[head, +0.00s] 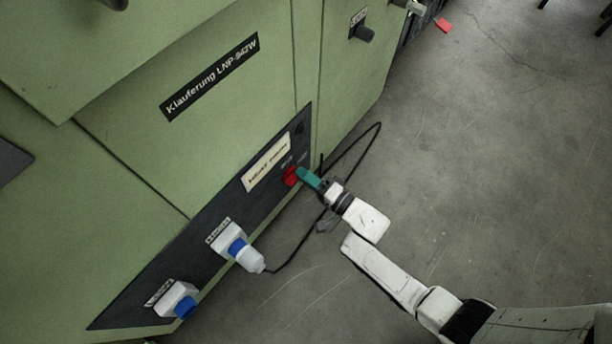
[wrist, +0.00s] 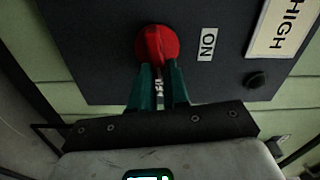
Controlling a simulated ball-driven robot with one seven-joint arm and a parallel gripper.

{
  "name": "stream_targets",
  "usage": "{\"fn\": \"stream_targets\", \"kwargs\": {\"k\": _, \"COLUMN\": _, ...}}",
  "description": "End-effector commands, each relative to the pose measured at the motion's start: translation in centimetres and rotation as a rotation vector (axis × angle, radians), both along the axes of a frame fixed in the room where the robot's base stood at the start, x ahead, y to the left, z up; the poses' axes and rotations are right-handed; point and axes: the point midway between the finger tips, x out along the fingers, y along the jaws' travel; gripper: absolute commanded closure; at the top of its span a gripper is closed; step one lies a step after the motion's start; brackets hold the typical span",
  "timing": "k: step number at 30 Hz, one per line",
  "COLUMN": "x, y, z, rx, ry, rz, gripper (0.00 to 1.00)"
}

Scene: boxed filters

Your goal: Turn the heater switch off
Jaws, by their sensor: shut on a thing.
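The heater switch is a red rotary knob (wrist: 156,45) on a dark panel (head: 210,215) of the green machine. In the wrist view an "ON" label (wrist: 207,45) sits to the right of the knob. My gripper (wrist: 158,75) has teal fingers that meet the knob's near side, one finger on each side of its lower part. It is shut on the knob. In the head view the knob (head: 291,176) shows just left of my gripper (head: 303,175), whose fingers partly cover it. A label below the knob in the wrist view is mostly hidden between the fingers.
A white "HIGH" plate (wrist: 279,24) and a small black knob (wrist: 257,80) are beside the switch. Blue sockets (head: 185,307) sit lower on the panel; one holds a white plug (head: 250,260) with a black cable looping behind my gripper.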

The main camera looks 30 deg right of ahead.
Motion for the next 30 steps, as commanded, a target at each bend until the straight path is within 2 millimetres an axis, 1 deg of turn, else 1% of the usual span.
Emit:
{"fn": "stream_targets", "kwargs": {"k": 3, "x": -0.03, "y": -0.07, "z": -0.28, "rx": 0.061, "ry": 0.022, "rz": 0.0, "gripper": 1.0}}
{"fn": "stream_targets", "kwargs": {"k": 10, "x": -0.03, "y": -0.13, "z": -0.42, "rx": 0.137, "ry": 0.047, "rz": -0.002, "gripper": 1.0}}
{"fn": "stream_targets", "kwargs": {"k": 27, "x": -0.03, "y": -0.14, "z": -0.46, "rx": 0.163, "ry": 0.057, "rz": -0.003, "gripper": 1.0}}
{"fn": "stream_targets", "kwargs": {"k": 28, "x": -0.03, "y": -0.14, "z": -0.46, "rx": 0.163, "ry": 0.057, "rz": -0.003, "gripper": 0.82}}
{"fn": "stream_targets", "kwargs": {"k": 30, "x": -0.03, "y": -0.14, "z": -0.46, "rx": 0.163, "ry": 0.057, "rz": -0.002, "gripper": 0.76}}
